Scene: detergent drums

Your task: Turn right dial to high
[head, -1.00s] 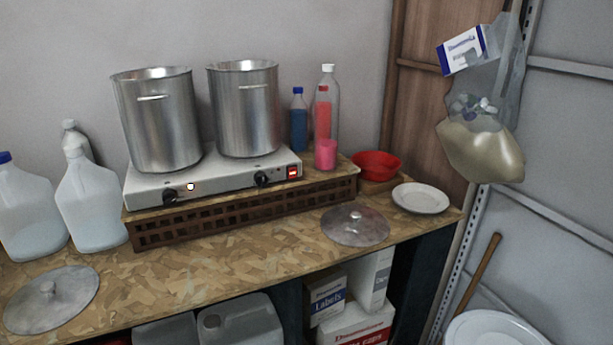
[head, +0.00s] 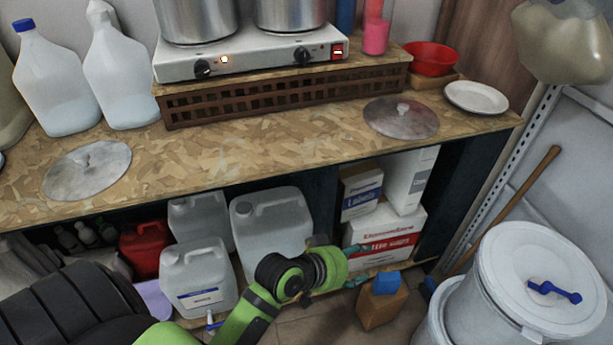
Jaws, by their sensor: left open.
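The white hot plate (head: 250,62) stands on a raised wooden shelf on the bench, at the top of the head view. Its right dial (head: 302,56) is a black knob on the front face, beside a red switch (head: 338,50). The left dial (head: 203,69) is a similar black knob; a small white light shows right of it. The exact dial settings are too small to read. My left gripper (head: 357,266) is open and apparently empty, low in front of the bench, well below the right dial. My right gripper is out of view.
Two steel pots (head: 196,18) stand on the hot plate. Pot lids (head: 401,117), a plate (head: 476,97) and a red bowl (head: 431,59) lie on the bench. Jugs and boxes (head: 384,232) fill the space below. A white lidded drum (head: 541,278) stands at right. The bench's front middle is clear.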

